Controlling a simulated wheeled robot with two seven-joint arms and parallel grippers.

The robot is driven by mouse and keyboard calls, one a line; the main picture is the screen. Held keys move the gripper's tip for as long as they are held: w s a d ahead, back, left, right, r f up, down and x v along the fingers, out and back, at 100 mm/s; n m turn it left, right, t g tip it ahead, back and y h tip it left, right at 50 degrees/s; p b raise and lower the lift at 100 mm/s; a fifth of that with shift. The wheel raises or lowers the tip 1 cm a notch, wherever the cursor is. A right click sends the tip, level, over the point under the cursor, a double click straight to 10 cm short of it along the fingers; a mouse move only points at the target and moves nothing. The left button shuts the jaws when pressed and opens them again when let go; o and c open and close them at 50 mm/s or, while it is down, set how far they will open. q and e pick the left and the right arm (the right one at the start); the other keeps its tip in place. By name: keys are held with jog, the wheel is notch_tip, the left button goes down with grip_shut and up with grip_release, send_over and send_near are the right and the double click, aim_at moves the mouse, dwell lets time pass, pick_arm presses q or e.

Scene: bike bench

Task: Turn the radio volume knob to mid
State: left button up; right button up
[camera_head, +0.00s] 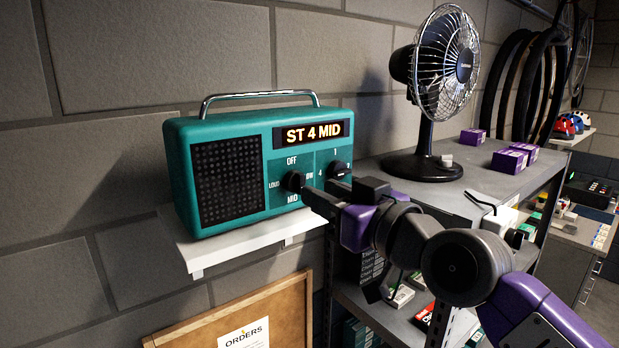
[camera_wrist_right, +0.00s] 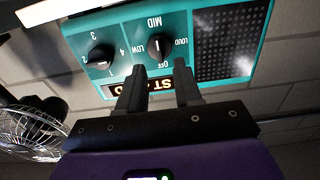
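The teal radio (camera_head: 222,170) stands on a wall shelf, and its lit display (camera_head: 314,132) reads "ST 4 MID". The black volume knob (camera_head: 293,181) is on its front, among the OFF, LOW, MID and LOUD labels. In the right wrist view the picture is upside down, and a light mark shows on the volume knob (camera_wrist_right: 157,48) toward the MID label. My right gripper (camera_head: 309,192) is close in front of this knob. In the wrist view its fingers (camera_wrist_right: 160,82) are apart with nothing between them, the knob just beyond the tips. My left gripper is out of view.
The station knob (camera_head: 338,170) is just right of the volume knob. The white shelf (camera_head: 235,245) carries the radio. A black fan (camera_head: 424,165) and purple boxes (camera_head: 509,160) stand on the metal rack to the right. A corkboard (camera_head: 180,336) hangs below.

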aim_at(302, 183)
jog(key=shift+p+x, duration=0.7)
jog(key=shift+x, duration=1.6)
jog(key=shift+c, duration=0.5)
grip_shut()
